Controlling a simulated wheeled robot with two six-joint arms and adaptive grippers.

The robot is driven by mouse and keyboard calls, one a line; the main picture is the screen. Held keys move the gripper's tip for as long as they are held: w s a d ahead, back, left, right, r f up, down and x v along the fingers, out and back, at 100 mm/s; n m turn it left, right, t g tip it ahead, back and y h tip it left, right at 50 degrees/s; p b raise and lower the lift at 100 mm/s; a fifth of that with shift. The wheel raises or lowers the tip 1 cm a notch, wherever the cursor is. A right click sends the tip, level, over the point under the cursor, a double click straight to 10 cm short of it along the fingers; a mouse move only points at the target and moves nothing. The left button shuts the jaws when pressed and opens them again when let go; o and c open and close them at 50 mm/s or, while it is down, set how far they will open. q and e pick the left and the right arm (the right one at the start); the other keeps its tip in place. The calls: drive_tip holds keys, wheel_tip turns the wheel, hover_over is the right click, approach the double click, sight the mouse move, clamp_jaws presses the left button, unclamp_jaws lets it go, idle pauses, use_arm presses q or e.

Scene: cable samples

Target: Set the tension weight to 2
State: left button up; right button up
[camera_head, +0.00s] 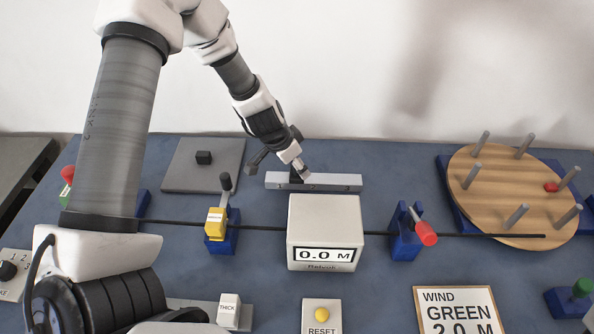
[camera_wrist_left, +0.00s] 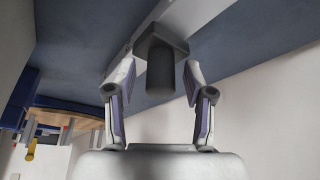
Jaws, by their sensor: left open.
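A light grey bar (camera_head: 335,182) lies at the back of the blue table, behind the white meter box. A dark slider block with a black cylindrical knob sits on this bar; in the left wrist view the knob (camera_wrist_left: 160,76) is large and close. My left gripper (camera_head: 298,168) is over the bar's left half, mostly hiding the slider. In the left wrist view its open fingers (camera_wrist_left: 160,82) stand on both sides of the knob, with gaps. My right gripper is not in view.
The meter box (camera_head: 325,225) reads 0.0 M. A black cable runs past a yellow-block clamp (camera_head: 216,224) and a red-handled clamp (camera_head: 424,232) to a pegged wooden disc (camera_head: 515,195). A dial marked 1 2 3 (camera_head: 10,270) sits far left. A grey plate (camera_head: 200,170) lies left of the bar.

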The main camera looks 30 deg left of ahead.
use_arm(q)
clamp_jaws()
drive_tip(key=shift+w+d, duration=0.1)
drive_tip(key=shift+w, duration=0.05)
drive_tip(key=w+d+b, duration=0.1)
drive_tip(key=d+b, duration=0.1)
drive_tip(key=w+d+b, duration=0.1)
drive_tip(key=b, duration=0.1)
drive_tip(key=shift+w+d+f, duration=0.1)
drive_tip(key=shift+d, duration=0.35)
unclamp_jaws()
drive_tip(key=shift+r, duration=0.25)
drive_tip(key=v, duration=0.7)
drive_tip(key=shift+r, duration=0.1)
